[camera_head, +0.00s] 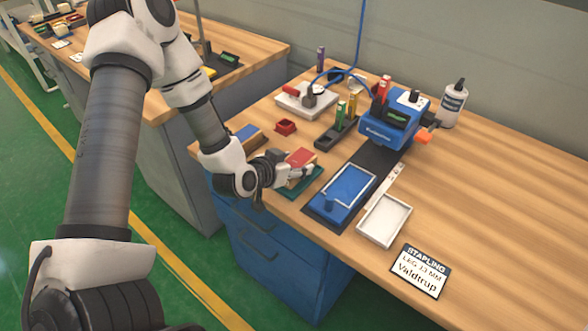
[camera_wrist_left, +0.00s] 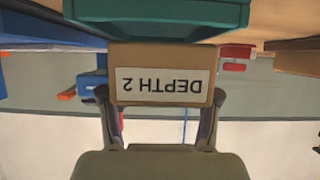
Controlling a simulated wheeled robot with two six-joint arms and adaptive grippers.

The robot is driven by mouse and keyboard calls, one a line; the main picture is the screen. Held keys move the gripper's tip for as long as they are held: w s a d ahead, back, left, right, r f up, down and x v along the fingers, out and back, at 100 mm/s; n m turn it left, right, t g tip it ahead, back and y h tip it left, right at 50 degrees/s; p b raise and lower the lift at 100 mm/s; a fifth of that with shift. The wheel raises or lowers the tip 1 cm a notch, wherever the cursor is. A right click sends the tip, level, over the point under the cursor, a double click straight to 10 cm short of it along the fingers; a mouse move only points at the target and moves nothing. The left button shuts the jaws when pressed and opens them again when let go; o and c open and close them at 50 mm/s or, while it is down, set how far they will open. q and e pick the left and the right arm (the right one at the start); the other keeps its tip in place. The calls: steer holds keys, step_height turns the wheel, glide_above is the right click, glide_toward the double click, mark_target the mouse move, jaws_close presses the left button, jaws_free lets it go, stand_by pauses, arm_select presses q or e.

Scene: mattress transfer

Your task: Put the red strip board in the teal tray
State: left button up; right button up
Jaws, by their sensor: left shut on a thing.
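The red strip board (camera_head: 300,156), brown-sided with a red top, is at the teal tray (camera_head: 288,193) near the table's left front edge. In the left wrist view, upside down, the board's brown face (camera_wrist_left: 116,58) carries a white "DEPTH 2" label. The teal tray's wall (camera_wrist_left: 160,12) covers the board's lower edge there. My left gripper (camera_head: 306,170) is shut on the board, and its fingers (camera_wrist_left: 160,118) lie along two sides of it. I cannot tell whether the board rests on the tray floor. My right gripper is out of view.
A blue-topped board (camera_head: 246,134) and a small red bin (camera_head: 286,127) lie close behind the tray. To the right are a blue plate on a dark mat (camera_head: 347,187), a white tray (camera_head: 384,220), a blue stapling machine (camera_head: 393,118) and a white bottle (camera_head: 453,105).

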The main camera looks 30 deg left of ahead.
arm_select(q)
steer(key=shift+d+f, duration=0.1)
steer(key=shift+f, duration=0.6)
steer(key=shift+d, duration=0.15)
steer(key=shift+f, duration=0.2)
steer(key=o, duration=1.2)
steer(key=shift+r, duration=0.1)
